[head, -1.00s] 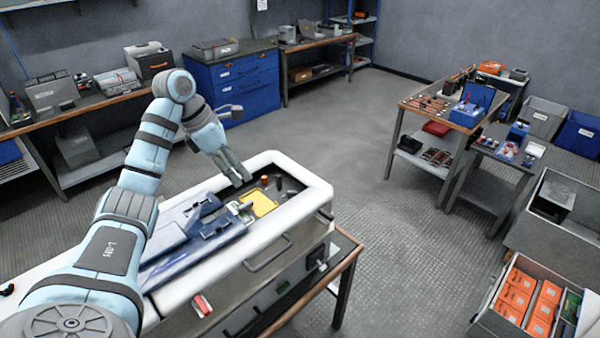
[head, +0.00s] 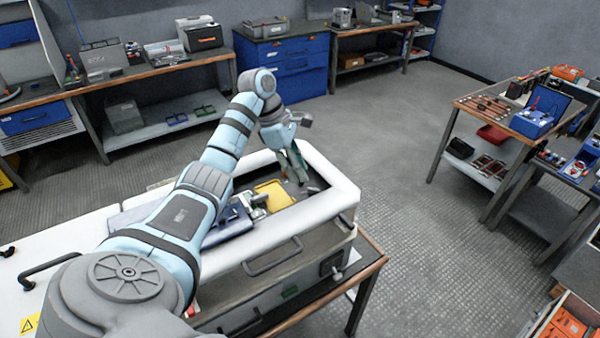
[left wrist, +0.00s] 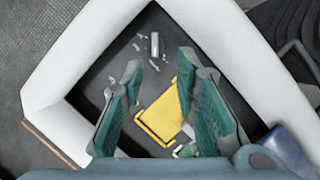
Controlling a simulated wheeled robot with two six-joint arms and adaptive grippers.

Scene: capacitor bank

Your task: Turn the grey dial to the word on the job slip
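My left gripper (head: 297,166) is over the dark recess of a white-rimmed case (head: 345,197). In the left wrist view its two green-lined fingers (left wrist: 160,72) stand apart with nothing gripped between them. A yellow plate (head: 272,194) lies in the recess; it also shows between and below the fingers in the left wrist view (left wrist: 160,120). A small grey upright piece (left wrist: 154,44) stands beyond the fingertips, with small pale bits around it. I cannot tell whether it is the grey dial. No job slip can be made out. My right gripper is out of view.
The case rests on a wood-edged bench (head: 372,262). A blue drawer cabinet (head: 290,70) and a long workbench (head: 150,65) stand along the back. A table with tools (head: 500,112) stands at the right. The floor between is clear.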

